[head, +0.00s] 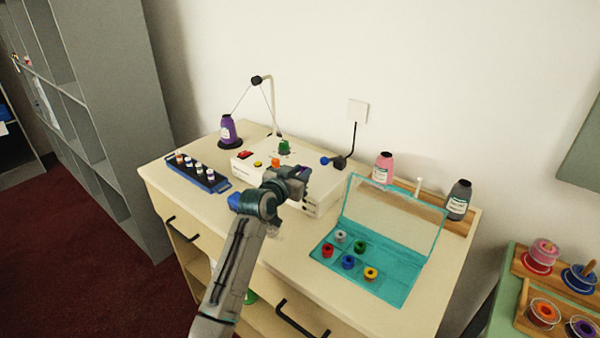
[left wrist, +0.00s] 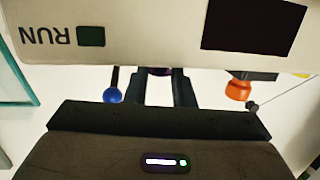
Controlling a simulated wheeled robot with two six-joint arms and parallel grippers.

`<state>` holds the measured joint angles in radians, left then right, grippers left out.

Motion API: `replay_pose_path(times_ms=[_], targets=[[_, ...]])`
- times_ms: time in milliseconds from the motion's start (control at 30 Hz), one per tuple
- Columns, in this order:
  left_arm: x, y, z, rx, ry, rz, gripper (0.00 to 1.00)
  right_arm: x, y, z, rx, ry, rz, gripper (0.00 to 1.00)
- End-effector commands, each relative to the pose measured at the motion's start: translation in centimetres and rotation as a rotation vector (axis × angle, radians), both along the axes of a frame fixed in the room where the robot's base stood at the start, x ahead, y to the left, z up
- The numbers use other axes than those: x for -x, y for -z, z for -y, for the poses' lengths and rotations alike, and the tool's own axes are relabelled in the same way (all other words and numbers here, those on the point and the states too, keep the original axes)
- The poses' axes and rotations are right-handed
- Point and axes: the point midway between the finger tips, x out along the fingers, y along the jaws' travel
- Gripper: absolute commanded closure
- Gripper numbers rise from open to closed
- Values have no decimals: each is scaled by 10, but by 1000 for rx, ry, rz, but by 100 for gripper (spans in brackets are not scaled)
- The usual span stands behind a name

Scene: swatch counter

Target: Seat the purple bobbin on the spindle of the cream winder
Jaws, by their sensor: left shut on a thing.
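The cream winder (head: 316,196) is a low box at the back of the counter, and part of it shows in the left wrist view with the word RUN (left wrist: 45,36). My left gripper (head: 294,180) is over the winder's front part. It is shut on the purple bobbin (head: 304,173), mostly hidden by the jaws. A sliver of the bobbin shows between the fingers in the left wrist view (left wrist: 160,71). I cannot make out the spindle or whether the bobbin touches it. My right gripper is not in view.
A purple thread cone (head: 228,131) and a blue rack of small bottles (head: 210,187) stand left of the winder. A thread arm (head: 270,100) rises behind it. An open teal case (head: 398,288) with several bobbins lies right. Pink (head: 383,168) and grey (head: 458,200) cones stand behind it.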

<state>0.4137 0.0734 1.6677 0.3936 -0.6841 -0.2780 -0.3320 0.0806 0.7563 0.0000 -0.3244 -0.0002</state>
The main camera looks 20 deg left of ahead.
Motion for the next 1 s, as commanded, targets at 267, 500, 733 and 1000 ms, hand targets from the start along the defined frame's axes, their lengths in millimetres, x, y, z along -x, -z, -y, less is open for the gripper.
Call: replay_pose_path(times_ms=[267,500,733,1000], targets=[[0,0,0,0,0,0,74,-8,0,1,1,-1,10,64],[0,0,0,0,0,0,52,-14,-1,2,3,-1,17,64],[4,0,-1,0,0,-1,52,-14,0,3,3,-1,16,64],[45,-4,-10,-4,0,1,52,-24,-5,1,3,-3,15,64]])
